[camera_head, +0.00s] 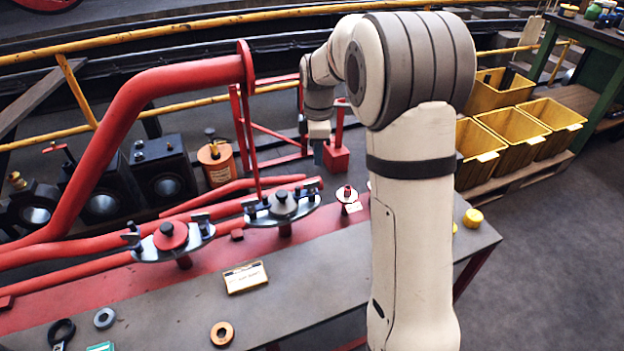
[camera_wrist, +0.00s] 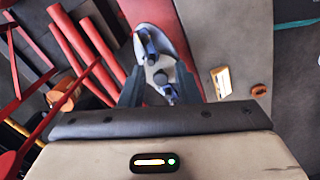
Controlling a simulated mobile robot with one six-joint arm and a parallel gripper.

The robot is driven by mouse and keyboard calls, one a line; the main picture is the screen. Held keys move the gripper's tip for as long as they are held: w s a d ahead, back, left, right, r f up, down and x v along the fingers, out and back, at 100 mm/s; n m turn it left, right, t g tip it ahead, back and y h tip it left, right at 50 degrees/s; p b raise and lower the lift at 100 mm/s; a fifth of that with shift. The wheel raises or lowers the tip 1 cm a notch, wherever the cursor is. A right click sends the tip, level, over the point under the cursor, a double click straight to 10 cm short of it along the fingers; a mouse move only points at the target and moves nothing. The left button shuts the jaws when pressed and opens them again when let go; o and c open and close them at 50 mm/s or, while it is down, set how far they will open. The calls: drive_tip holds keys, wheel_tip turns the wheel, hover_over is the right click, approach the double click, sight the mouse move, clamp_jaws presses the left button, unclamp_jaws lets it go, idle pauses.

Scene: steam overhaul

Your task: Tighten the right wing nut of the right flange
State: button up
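The right flange (camera_head: 283,208) is a grey oval plate with a grey centre knob, standing on the table's red strip. Its right wing nut (camera_head: 312,187) is a small dark piece at the plate's right end; its left wing nut (camera_head: 250,207) is at the other end. My gripper (camera_head: 318,152) hangs above and behind the right end, partly hidden by my arm. In the wrist view my gripper (camera_wrist: 160,82) has its two fingers apart, with the flange (camera_wrist: 174,48) seen between and beyond them. Nothing is held. Two blue-grey nuts show there; I cannot tell surely which is the right one.
The left flange (camera_head: 172,238) with a red centre stands to the left. A label card (camera_head: 245,277) and an orange ring (camera_head: 222,333) lie on the grey tabletop. Red pipes (camera_head: 110,145) run behind the flanges. Yellow bins (camera_head: 510,138) are at the back right.

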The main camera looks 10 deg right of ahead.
sight(312, 186)
drive_tip(key=w+f+n, duration=0.1)
drive_tip(key=f, duration=0.1)
drive_tip(key=w+f+n, duration=0.1)
drive_tip(key=w+f, duration=0.1)
drive_tip(key=w+f+n+b, duration=0.1)
drive_tip(key=f, duration=0.1)
drive_tip(key=shift+w, duration=0.2)
wheel_tip(312, 186, down, 8)
drive_tip(key=shift+r+b, duration=0.25)
drive_tip(key=shift+b, duration=0.4)
drive_tip(key=shift+c, duration=0.2)
clamp_jaws()
drive_tip(key=shift+d+r, duration=0.1)
